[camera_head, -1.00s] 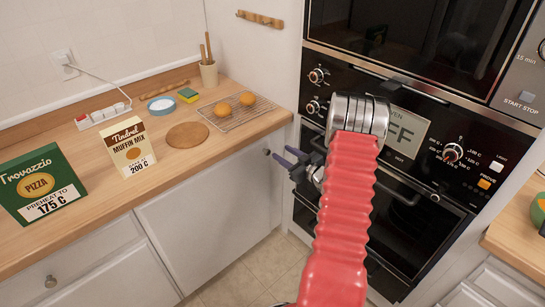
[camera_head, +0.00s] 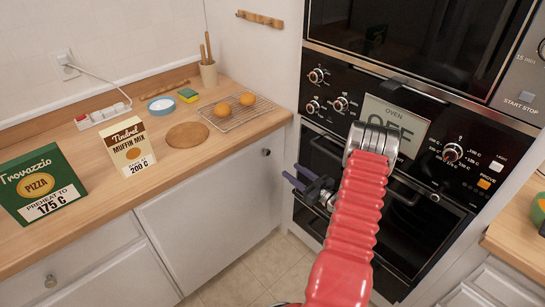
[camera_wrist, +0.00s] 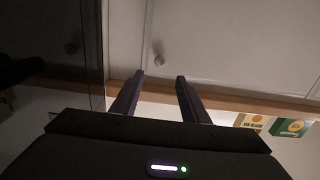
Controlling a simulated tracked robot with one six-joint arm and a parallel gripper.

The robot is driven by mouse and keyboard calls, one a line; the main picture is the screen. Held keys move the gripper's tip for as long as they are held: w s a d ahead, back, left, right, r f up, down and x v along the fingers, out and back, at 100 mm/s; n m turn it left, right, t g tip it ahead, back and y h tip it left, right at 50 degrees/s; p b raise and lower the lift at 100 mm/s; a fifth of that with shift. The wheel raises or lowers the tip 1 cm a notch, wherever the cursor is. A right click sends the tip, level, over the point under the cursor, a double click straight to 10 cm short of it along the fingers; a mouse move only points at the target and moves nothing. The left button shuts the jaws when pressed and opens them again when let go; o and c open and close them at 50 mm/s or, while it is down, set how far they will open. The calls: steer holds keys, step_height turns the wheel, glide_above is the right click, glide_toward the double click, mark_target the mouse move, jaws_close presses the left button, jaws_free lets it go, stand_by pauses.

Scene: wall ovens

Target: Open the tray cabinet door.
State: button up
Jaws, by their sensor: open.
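The white cabinet door (camera_head: 215,225) under the counter, left of the oven, looks shut; I take it for the tray cabinet door. Its small round knob (camera_head: 266,152) is at its upper right corner. My gripper (camera_head: 292,173) is open and empty, with dark purple fingers pointing left toward the door. In the head view it is right of and below the knob, apart from it. In the wrist view, which is upside down, the knob (camera_wrist: 158,58) shows just beyond and between the fingertips (camera_wrist: 160,76) on the door (camera_wrist: 225,45).
The black oven (camera_head: 400,215) with its bar handle stands right of the door, close to my gripper. The wooden counter (camera_head: 60,235) overhangs the door, with a wire rack of buns (camera_head: 237,112) and food boxes (camera_head: 130,147). Floor (camera_head: 262,262) before the door is clear.

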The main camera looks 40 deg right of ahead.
mark_target(269, 153)
steer(key=w, duration=1.3)
steer(key=shift+w+a, duration=0.1)
steer(key=shift+a, duration=0.05)
steer(key=shift+c, duration=0.2)
jaws_close()
